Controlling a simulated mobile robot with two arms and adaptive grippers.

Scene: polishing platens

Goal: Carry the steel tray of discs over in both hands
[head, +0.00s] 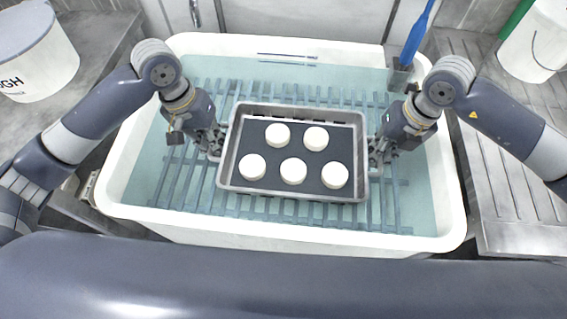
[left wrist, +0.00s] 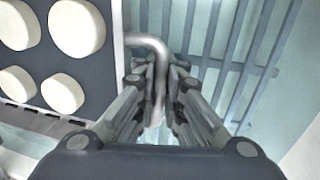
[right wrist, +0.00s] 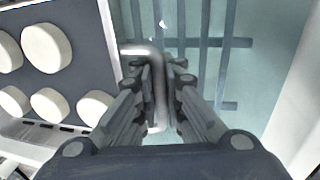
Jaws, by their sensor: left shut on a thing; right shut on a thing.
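The steel tray (head: 290,195) has a dark liner and holds several white discs (head: 293,170). It is over the blue slatted rack (head: 390,215) in the water-filled white tub; I cannot tell whether it touches the slats. My left gripper (head: 217,150) is shut on the tray's left handle (left wrist: 158,60), a bent metal bar seen between the fingers in the left wrist view (left wrist: 155,95). My right gripper (head: 377,155) is shut on the right handle (right wrist: 158,75), seen the same way in the right wrist view (right wrist: 155,100). The discs lie flat and apart.
The white tub's rim (head: 290,234) surrounds the rack on all sides. A blue-handled brush (head: 416,35) stands at the tub's back right. White buckets stand at the left (head: 35,55) and right (head: 535,45). A ribbed steel drainboard (head: 510,190) lies right of the tub.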

